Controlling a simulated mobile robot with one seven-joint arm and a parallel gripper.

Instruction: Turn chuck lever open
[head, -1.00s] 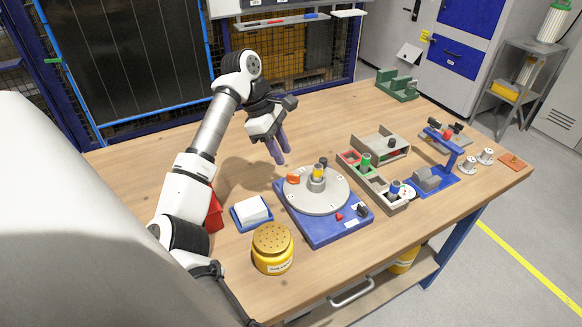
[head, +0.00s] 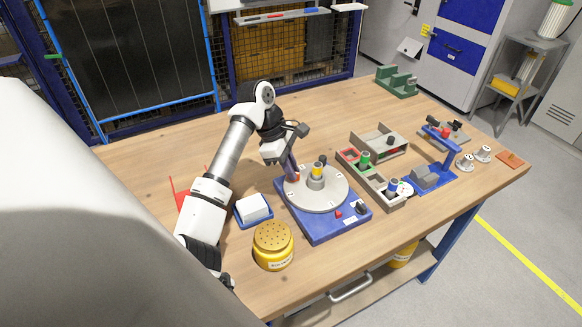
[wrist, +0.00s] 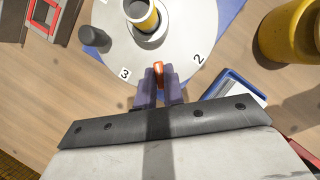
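The rotary jig has a round grey plate (head: 310,200) on a blue base (head: 325,232). At its middle is a grey chuck holding a yellow part (head: 317,171), also seen in the wrist view (wrist: 147,18). The orange chuck lever (wrist: 158,72) sits at the plate's edge, near the marks 2 and 3. My gripper (wrist: 158,85) points down at it with one purple finger on each side. In the head view my gripper (head: 292,172) mostly hides the lever. Whether the fingers press on it cannot be told.
A black post (wrist: 93,36) rises beside the chuck. A yellow jar (head: 273,247) and a blue tray with a white block (head: 253,210) stand at the front left. A grey parts box (head: 378,146) and a blue fixture (head: 437,180) are to the right.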

